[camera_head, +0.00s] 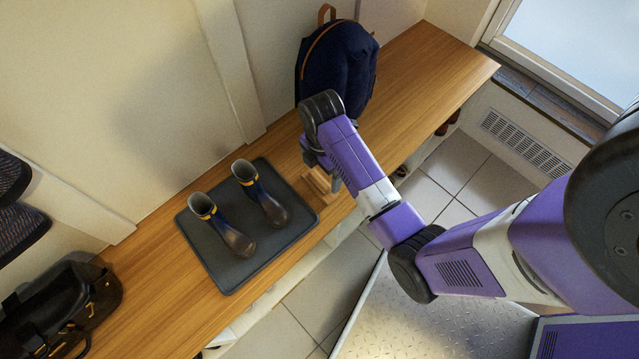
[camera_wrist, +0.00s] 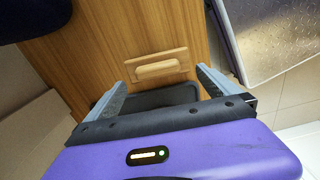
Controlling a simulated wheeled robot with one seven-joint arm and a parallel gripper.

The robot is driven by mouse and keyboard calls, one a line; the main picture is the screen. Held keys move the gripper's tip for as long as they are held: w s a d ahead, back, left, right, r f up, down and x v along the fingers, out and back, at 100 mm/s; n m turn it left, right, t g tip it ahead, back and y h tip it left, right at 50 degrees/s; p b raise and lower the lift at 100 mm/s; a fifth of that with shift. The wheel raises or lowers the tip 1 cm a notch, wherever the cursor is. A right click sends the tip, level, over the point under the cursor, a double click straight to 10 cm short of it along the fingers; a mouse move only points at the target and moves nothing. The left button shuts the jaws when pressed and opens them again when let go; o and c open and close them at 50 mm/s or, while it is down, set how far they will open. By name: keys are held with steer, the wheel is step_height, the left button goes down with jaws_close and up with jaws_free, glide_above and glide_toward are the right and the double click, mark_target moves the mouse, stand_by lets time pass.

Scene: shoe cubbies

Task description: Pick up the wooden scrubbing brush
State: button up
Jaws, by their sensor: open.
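The wooden scrubbing brush (camera_wrist: 157,67) lies on the wooden bench top, a light wood block with a raised handle. In the head view the brush (camera_head: 317,182) sits just right of the grey boot tray, partly hidden by my gripper. My gripper (camera_head: 323,168) is over the brush, pointing down at the bench. In the wrist view my gripper (camera_wrist: 160,77) is open and empty, its two fingers spread wide. The brush appears between and just ahead of the fingertips. I cannot tell the height gap between them.
A grey tray (camera_head: 208,257) holds a pair of blue rubber boots (camera_head: 262,200) left of the brush. A navy backpack (camera_head: 338,62) stands against the wall behind. A black bag (camera_head: 62,305) is at the bench's left end. The bench right of the brush (camera_head: 420,75) is clear.

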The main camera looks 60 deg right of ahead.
mark_target(320, 180)
steer(key=f, duration=0.1)
steer(key=f+b, duration=0.1)
steer(key=f, duration=0.3)
steer(key=shift+w, duration=0.25)
steer(key=shift+c, duration=0.2)
steer(key=c, duration=1.5)
